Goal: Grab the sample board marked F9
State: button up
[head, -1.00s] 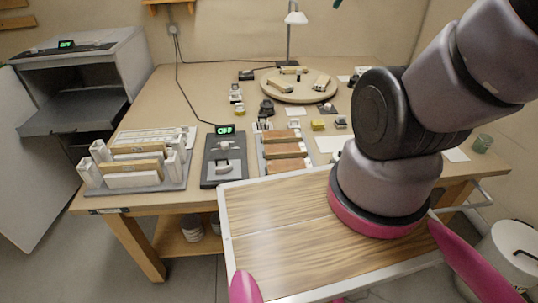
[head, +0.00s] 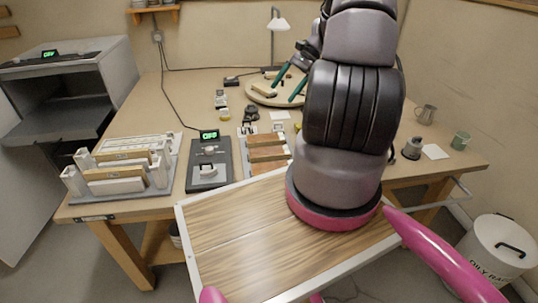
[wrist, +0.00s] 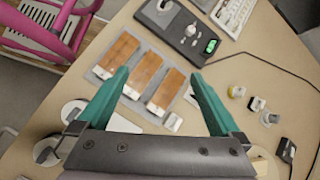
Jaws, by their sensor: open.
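No F9 mark is legible, so I cannot tell which board carries it. Several wood-coloured boards are in view. Brown boards (head: 267,154) lie side by side on a grey mat beside the device; in the wrist view three of them (wrist: 142,75) lie below and between my fingers. Paler boards stand in the white rack (head: 122,176) at left, and a pale block (head: 263,90) lies on the round turntable. My gripper (head: 283,95) has green fingers, spread open and empty, above the bench near the turntable. It also shows in the wrist view (wrist: 160,74), apart from the boards.
A grey device with a green display (head: 208,165) stands between rack and brown boards. Small items (head: 222,100) and a lamp (head: 277,22) are further back. A grey cabinet (head: 70,85) is at left.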

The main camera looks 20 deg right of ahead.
jog(key=s+d+f+m+t+y, duration=0.1)
jog(key=d+f+m+y, duration=0.1)
jog(key=f, duration=0.4)
jog(key=s+d+f+m+y, duration=0.1)
jog(key=f+m, duration=0.1)
jog(key=f, duration=0.5)
jog(key=m+t+y, duration=0.2)
jog(key=m, duration=0.1)
send_near(275, 150)
jog(key=shift+s+a, duration=0.15)
jog(key=shift+a, duration=0.4)
jog(key=shift+a+f, duration=0.15)
jog(key=shift+f, duration=0.2)
jog(key=shift+t, duration=0.3)
jog(key=x, duration=0.5)
jog(key=shift+a+f, duration=0.1)
jog(key=shift+x, duration=2.6)
jog(key=c, duration=1.4)
